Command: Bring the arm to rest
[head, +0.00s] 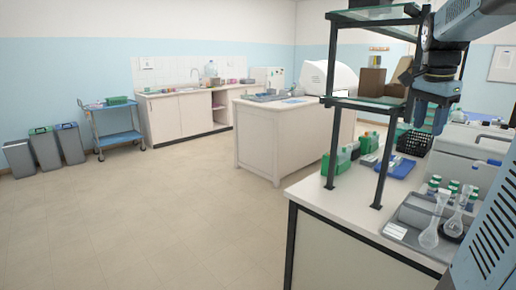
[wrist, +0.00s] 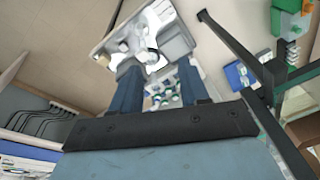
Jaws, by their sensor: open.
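My gripper (head: 430,113) hangs at the upper right of the head view, fingers pointing down, raised above the bench (head: 335,208) and beside the black shelf frame (head: 332,130). In the wrist view my gripper (wrist: 157,78) shows two blue fingers set apart with nothing held between them. Beyond the fingers, a grey tray (wrist: 175,42) with glassware lies well below.
The grey tray (head: 392,231) with flasks and bottles stands on the bench at the lower right. A blue tray (head: 397,167), green racks (head: 343,163) and a black basket (head: 414,143) stand farther back. The floor (head: 150,220) at left is clear.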

